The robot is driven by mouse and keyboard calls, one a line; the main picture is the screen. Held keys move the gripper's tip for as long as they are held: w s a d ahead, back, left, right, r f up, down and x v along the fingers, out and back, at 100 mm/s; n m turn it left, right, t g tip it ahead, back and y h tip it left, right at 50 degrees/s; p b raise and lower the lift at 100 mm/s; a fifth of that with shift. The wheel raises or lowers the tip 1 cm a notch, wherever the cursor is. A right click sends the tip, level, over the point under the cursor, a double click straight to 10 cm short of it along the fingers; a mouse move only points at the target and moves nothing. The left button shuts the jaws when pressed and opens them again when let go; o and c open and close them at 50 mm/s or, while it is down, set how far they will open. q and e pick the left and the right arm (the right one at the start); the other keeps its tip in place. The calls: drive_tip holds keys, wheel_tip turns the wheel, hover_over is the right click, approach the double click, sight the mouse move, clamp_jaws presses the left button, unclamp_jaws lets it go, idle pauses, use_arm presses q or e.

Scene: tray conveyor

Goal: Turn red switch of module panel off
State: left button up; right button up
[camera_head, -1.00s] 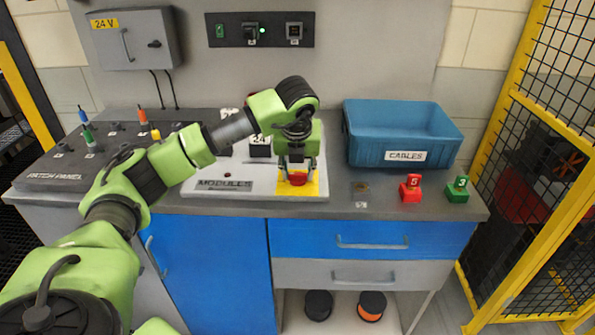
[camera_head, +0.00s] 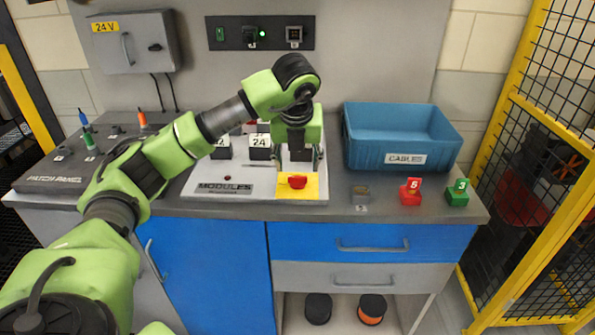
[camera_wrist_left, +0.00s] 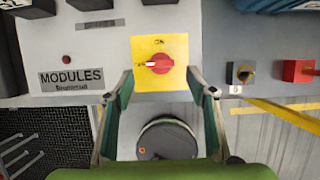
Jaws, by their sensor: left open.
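The red switch (camera_head: 297,182) sits on a yellow plate (camera_head: 284,190) at the front right of the grey module panel (camera_head: 205,193). In the wrist view, the red knob (camera_wrist_left: 160,64) lies crosswise. Its white mark points left, towards a small label too blurred to read surely; another label is above it. My left gripper (camera_head: 301,166) is open and empty above the switch. In the wrist view, the open fingers (camera_wrist_left: 160,85) are spread to either side of the yellow plate's lower part, apart from the knob. My right gripper is not in view.
Black modules marked 24 (camera_head: 260,153) stand behind the switch. A blue cables bin (camera_head: 403,159) is to the right. Grey, red (camera_head: 411,197) and green (camera_head: 457,198) blocks lie along the front edge. The patch panel (camera_head: 58,179) is at left.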

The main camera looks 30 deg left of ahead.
use_arm(q)
drive_tip(key=v, duration=0.6)
drive_tip(key=shift+r, duration=0.3)
drive_tip(key=shift+d, duration=0.1)
